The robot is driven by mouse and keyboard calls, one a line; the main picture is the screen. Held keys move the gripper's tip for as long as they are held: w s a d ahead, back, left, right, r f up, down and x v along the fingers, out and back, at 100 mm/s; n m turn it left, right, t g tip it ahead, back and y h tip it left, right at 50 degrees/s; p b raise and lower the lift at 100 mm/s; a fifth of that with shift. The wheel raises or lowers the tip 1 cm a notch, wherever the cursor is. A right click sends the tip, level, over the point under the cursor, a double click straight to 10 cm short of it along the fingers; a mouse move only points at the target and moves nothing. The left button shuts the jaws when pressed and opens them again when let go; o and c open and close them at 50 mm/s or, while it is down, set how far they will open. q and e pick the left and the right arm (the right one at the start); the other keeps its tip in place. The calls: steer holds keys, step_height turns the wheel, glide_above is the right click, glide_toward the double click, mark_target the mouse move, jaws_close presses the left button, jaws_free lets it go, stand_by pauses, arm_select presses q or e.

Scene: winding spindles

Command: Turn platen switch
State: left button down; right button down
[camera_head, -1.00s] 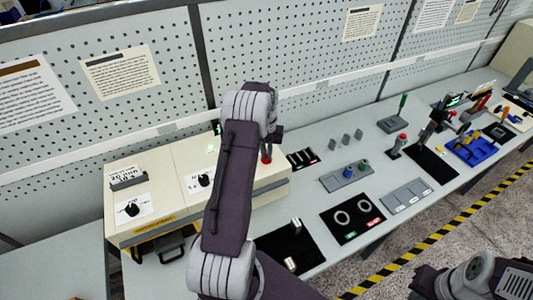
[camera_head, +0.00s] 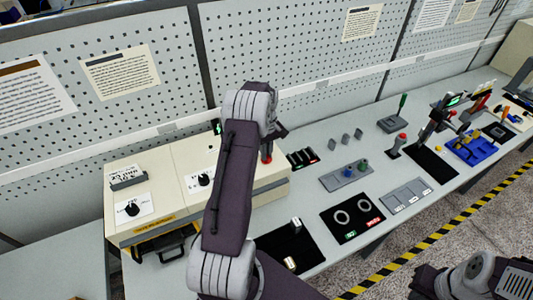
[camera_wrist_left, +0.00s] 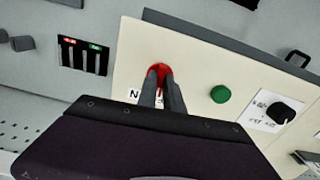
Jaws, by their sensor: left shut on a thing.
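A cream machine box (camera_head: 268,186) stands on the bench with black dials and a red switch on top. In the left wrist view the red switch (camera_wrist_left: 159,70) sits between the two dark fingertips of my left gripper (camera_wrist_left: 163,84), which is shut on it. Part of a white label with the letter N shows beside it. In the head view the red switch (camera_head: 267,158) shows just below my left gripper (camera_head: 270,148), which is partly hidden by its own arm. My right gripper is out of view; only part of that arm shows at the lower right.
A green button (camera_wrist_left: 221,94) and a black dial (camera_wrist_left: 281,112) lie near the switch. Another black dial (camera_head: 132,209) is at the box's left. A perforated wall (camera_head: 300,60) stands behind. A black panel with two rings (camera_head: 352,217) lies to the right.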

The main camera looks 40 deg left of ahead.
arm_select(q)
steer(key=n, duration=0.6)
steer(key=shift+n, duration=0.3)
stand_by(0.5)
steer(key=c, duration=1.5)
jaws_free()
steer(key=shift+a, duration=0.1)
steer(key=shift+r, duration=0.1)
step_height(320, 180, up, 8)
steer(key=shift+b, duration=1.25)
steer(key=shift+r, duration=0.45)
